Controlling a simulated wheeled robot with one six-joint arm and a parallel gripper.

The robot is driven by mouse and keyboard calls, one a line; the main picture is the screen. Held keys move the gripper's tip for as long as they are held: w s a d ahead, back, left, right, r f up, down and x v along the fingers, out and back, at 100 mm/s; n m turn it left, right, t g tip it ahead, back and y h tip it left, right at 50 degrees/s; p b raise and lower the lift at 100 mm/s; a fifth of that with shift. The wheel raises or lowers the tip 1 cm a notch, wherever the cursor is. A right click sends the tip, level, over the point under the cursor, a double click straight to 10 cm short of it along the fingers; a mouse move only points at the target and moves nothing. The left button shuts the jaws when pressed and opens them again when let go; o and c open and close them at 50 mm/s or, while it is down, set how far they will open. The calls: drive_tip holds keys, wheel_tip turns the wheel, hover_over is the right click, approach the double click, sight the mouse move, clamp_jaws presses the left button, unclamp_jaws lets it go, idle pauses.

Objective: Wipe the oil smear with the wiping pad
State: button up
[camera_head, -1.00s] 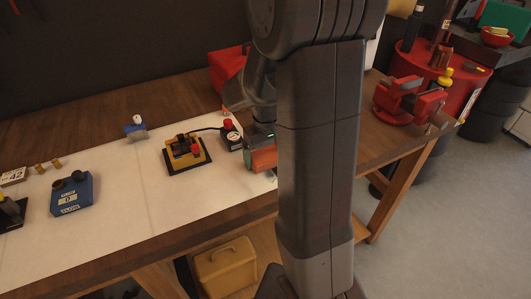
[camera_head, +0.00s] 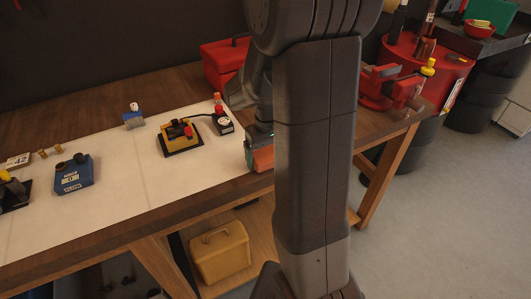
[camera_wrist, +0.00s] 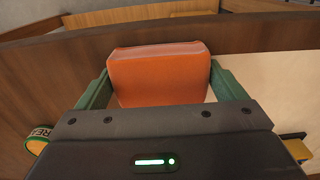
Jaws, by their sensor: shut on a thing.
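The wiping pad is an orange block (camera_head: 261,158), held at the near edge of the workbench (camera_head: 110,243). It also shows in the wrist view (camera_wrist: 160,75), between the two green fingers. My gripper (camera_wrist: 160,88) is shut on it. In the head view my gripper (camera_head: 259,138) is partly hidden by my arm. I cannot make out an oil smear in either view; my arm covers part of the bench.
A white sheet (camera_head: 120,190) covers much of the bench. On it stand a yellow device (camera_head: 178,140), a black box with a red button (camera_head: 223,124) and a blue box (camera_head: 73,175). A red toolbox (camera_head: 222,62) stands behind; a red vise (camera_head: 390,88) is at right.

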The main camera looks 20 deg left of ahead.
wheel_tip(320, 180, up, 3)
drive_tip(key=shift+w+a+r+p, duration=0.1)
drive_tip(key=shift+w+a+p, duration=0.05)
drive_tip(key=shift+p, duration=0.45)
drive_tip(key=shift+r+p, duration=1.9)
drive_tip(key=shift+r, duration=0.5)
drive_tip(key=shift+r+p, duration=0.15)
drive_tip(key=shift+p, duration=0.85)
drive_tip(key=shift+p, duration=0.35)
